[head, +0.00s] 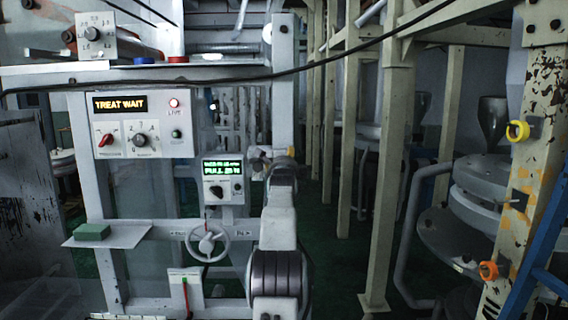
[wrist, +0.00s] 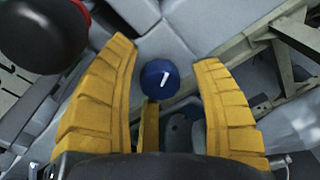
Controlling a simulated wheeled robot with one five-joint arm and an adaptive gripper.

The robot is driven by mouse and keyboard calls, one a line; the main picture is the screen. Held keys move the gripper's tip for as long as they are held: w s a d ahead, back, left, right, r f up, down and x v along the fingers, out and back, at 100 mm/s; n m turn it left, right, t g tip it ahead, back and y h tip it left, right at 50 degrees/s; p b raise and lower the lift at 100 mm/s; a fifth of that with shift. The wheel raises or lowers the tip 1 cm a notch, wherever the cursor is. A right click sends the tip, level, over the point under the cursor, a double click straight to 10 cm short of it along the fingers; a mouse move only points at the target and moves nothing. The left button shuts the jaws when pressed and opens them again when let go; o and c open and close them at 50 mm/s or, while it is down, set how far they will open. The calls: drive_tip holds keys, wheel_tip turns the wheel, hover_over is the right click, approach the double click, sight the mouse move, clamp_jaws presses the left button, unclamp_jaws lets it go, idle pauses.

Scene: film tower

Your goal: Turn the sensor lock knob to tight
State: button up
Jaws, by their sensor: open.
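A round blue knob (wrist: 160,78) with a white line on its face shows in the wrist view between the fingers of my gripper (wrist: 167,52). The line leans a little to the right at its top. My gripper is open, its yellow fingers on either side of the knob with visible gaps and no contact seen. I cannot read any label by the knob, and cannot tell how far ahead of the fingertips it lies.
A dark ball with red behind it (wrist: 45,38) is close by my left finger. Grey beams (wrist: 290,55) lie behind. The head view shows a control panel (head: 132,124), a small green-lit panel (head: 223,178), a handwheel (head: 207,242) and cream posts (head: 388,180).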

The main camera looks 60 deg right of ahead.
clamp_jaws()
idle(0.5)
drive_tip(key=shift+r+m, duration=0.1)
drive_tip(key=shift+m, duration=0.2)
drive_tip(key=m, duration=0.3)
drive_tip(key=shift+a+r+m, duration=0.1)
drive_tip(key=shift+m, duration=2.3)
drive_tip(key=shift+r, duration=0.1)
